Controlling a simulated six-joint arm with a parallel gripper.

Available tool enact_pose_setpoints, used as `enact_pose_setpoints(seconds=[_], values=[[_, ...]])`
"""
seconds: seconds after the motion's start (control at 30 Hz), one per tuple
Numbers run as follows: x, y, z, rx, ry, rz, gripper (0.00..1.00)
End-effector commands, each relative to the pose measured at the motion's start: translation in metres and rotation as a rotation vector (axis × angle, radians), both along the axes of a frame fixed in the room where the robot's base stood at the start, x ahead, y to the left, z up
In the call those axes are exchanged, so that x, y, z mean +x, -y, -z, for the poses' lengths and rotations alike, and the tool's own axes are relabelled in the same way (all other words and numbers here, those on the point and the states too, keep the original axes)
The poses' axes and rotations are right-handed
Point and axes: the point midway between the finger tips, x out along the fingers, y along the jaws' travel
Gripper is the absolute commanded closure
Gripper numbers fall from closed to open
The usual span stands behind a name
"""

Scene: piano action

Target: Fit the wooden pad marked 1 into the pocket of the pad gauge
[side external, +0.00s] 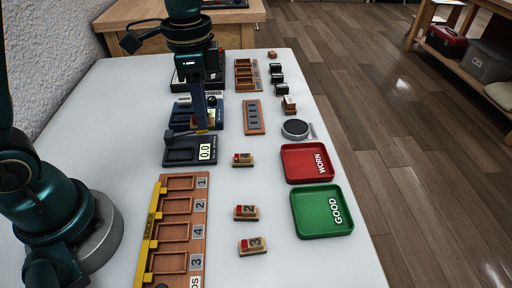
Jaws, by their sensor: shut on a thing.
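My gripper (207,122) points down over the blue device (180,117) behind the black gauge with the 0.0 display. It is shut on a small pad, mostly hidden by the fingers and too small for its number to be read. The black gauge (178,153) has a shallow dark recess left of its display and stands in front of my gripper. I cannot tell which device is the pad gauge. Three loose wooden pads with red tops lie in a line on the table: one marked 3 (252,245), one marked 2 (246,212), and one with an unreadable mark (243,159).
A wooden rack (200,219) with numbered pockets and a yellow strip stands at front left. A red WORN tray (307,163) and a green GOOD tray (322,211) lie at right.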

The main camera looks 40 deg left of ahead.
Motion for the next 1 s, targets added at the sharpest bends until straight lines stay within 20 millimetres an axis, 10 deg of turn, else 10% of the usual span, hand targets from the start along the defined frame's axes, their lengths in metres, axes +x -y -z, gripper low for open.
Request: enact_pose_setpoints(seconds=[0.53, 1.0], values=[[-0.034, -0.053, 0.025, 0.001, -0.001, 0.076, 1.0], [-0.035, -0.057, 0.055, 0.001, -0.004, 0.053, 1.0]])
